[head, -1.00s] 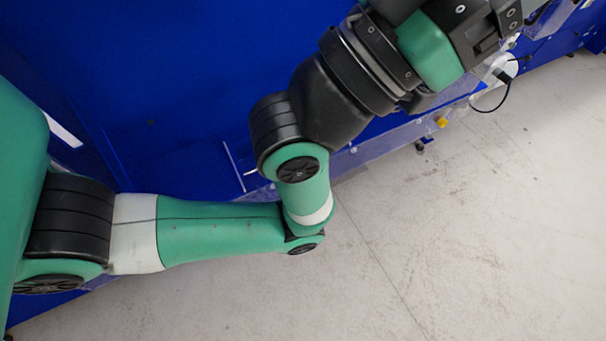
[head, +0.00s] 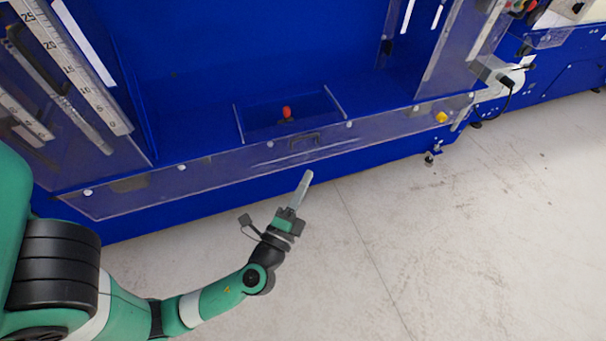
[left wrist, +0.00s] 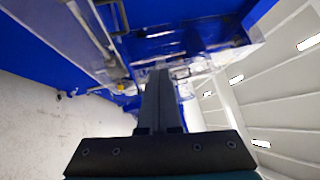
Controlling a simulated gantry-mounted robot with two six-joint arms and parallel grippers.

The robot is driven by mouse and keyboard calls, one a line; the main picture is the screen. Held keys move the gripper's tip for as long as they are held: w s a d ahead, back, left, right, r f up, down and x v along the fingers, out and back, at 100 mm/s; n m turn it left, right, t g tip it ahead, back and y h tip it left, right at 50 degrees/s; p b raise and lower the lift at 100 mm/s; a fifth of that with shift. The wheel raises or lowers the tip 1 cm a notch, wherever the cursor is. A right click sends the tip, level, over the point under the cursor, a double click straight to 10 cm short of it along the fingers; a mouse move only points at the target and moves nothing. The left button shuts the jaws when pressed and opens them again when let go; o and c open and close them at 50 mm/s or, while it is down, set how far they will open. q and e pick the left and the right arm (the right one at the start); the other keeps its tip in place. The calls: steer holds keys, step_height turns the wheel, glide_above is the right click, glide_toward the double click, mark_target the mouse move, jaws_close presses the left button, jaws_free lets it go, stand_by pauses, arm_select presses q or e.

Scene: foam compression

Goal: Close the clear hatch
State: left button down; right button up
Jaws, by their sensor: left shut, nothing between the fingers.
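The clear hatch (head: 220,165) is a long see-through panel with a dark handle along the lower front of the blue machine. The opening above it is uncovered and shows the blue interior. My left gripper (head: 307,177) is shut and empty, with its thin fingers pointing up toward the hatch just below the handle. In the picture a small gap separates the fingertips from the hatch; I cannot tell the depth. The left wrist view shows the shut fingers (left wrist: 156,80) in the middle, with the blurred machine beyond. My right gripper is not in view.
Inside the machine a red knob (head: 287,112) stands near a recess. Measuring scales (head: 75,65) stand at the left. A yellow part (head: 441,117) is at the hatch's right end. The pale floor (head: 460,240) in front is clear.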

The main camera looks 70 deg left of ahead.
mark_target(304, 149)
arm_select(q)
steer(key=s+a+f+m, duration=0.1)
steer(key=s+a+f, duration=0.15)
steer(key=f, duration=0.25)
steer(key=shift+g+h, duration=0.3)
steer(key=shift+g, duration=0.1)
steer(key=x, duration=0.7)
steer(key=s+a+p+x, duration=0.1)
steer(key=x, duration=0.3)
steer(key=shift+a+r, duration=0.2)
steer(key=shift+a, duration=0.4)
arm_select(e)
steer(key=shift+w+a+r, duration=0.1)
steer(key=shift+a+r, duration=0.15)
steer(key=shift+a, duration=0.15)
